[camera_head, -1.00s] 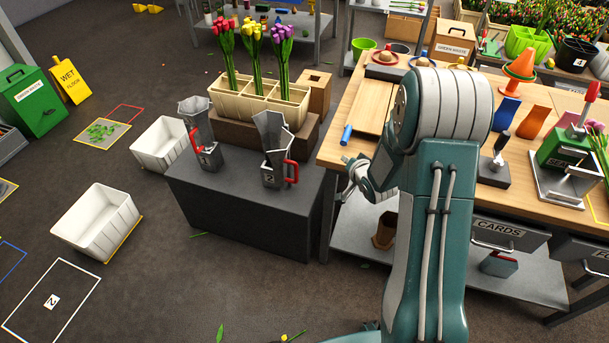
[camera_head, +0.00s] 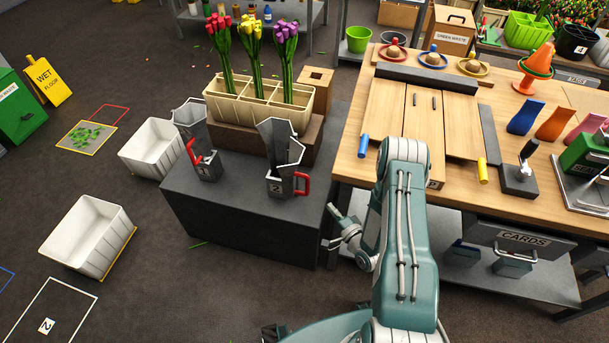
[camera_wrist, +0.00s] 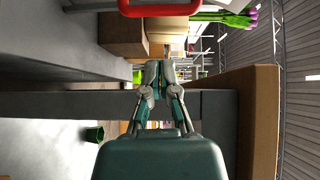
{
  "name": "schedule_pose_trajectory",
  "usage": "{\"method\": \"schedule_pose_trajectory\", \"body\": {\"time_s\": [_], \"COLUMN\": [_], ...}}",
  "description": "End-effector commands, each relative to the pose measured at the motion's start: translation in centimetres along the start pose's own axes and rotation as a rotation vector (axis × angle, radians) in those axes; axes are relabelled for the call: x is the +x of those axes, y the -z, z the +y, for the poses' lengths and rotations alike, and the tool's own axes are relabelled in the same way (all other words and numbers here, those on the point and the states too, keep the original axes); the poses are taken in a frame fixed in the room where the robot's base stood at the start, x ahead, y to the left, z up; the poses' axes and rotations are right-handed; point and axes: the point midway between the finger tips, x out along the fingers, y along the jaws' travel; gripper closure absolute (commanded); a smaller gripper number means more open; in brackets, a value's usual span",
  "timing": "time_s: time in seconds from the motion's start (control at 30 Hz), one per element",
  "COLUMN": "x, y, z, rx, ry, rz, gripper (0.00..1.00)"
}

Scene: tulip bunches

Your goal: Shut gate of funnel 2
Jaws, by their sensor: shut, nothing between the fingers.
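Funnel 2 (camera_head: 279,150) is a grey metal funnel with a "2" label. It stands upright on the dark grey block's right part. Its red handle (camera_head: 303,185) sticks out at the right of its base; I cannot tell the gate's position from it. A red loop, probably this handle, shows at the top of the wrist view (camera_wrist: 158,9), beyond the fingers. My gripper (camera_head: 335,228) is shut and empty, right of the block and lower in the picture than the handle, apart from it. Its fingers meet in the wrist view (camera_wrist: 158,82).
Funnel 1 (camera_head: 204,165), with a red lever (camera_head: 193,152), stands left on the dark block (camera_head: 245,222). Behind them is a cream planter (camera_head: 222,104) with tulips. The wooden workbench (camera_head: 350,165) is close on the right. Floor is open in front of the block.

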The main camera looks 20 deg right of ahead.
Motion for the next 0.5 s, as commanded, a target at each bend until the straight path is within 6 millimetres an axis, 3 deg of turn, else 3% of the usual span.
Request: {"method": "schedule_pose_trajectory", "body": {"time_s": [0.17,0.5], "x": [0.2,6.2], "y": [0.1,-0.2], "z": [0.3,0.1], "rx": [0.016,0.009], "ry": [0.009,0.009], "rz": [0.001,-0.002], "gripper": [1.00,1.00]}}
